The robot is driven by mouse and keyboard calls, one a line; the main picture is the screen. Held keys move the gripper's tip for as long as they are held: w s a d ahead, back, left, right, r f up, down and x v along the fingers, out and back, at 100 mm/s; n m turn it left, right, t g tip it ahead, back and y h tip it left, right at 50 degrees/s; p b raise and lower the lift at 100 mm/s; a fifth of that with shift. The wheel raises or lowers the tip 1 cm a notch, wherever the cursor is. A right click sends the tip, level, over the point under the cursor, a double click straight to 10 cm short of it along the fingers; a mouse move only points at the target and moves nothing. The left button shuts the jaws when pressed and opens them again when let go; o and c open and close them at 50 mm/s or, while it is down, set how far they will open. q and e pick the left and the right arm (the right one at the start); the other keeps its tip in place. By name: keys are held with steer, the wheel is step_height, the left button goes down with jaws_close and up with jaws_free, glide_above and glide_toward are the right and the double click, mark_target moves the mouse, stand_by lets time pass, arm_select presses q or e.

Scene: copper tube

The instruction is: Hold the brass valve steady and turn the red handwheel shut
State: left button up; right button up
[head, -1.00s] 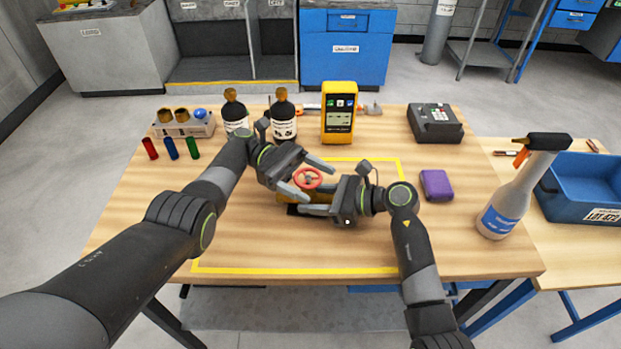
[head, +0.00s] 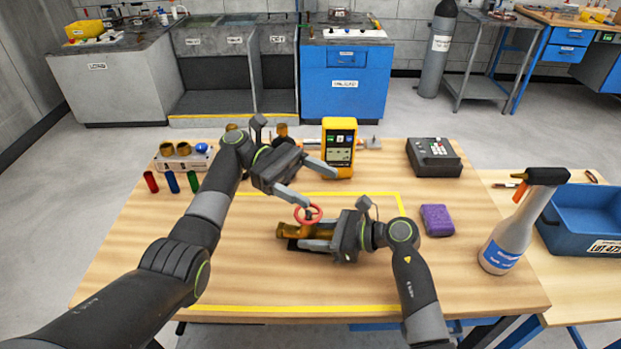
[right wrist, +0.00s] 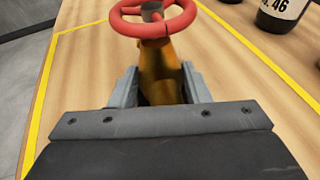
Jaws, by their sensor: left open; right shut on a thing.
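The brass valve (head: 290,231) lies on the table inside the yellow outline, and its body also shows in the right wrist view (right wrist: 160,75). Its red handwheel (head: 307,222) stands on top, and it also shows at the top of the right wrist view (right wrist: 153,30). My right gripper (head: 312,240) comes from the right and is shut on the brass valve, with a finger on each side of its body. My left gripper (head: 320,188) is open and empty, above and beyond the handwheel. Its near fingertip overlaps the wheel's rim in the head view; I cannot tell if they touch.
A yellow meter (head: 339,148) stands behind my left gripper. The dark bottles are mostly hidden by my left arm. A purple sponge (head: 437,220) lies right of my right gripper. A spray bottle (head: 508,235) and blue bin (head: 580,228) are farther right. The front table area is clear.

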mark_target(307, 216)
arm_select(q)
steer(key=shift+r, duration=0.4)
steer(key=shift+c, duration=0.2)
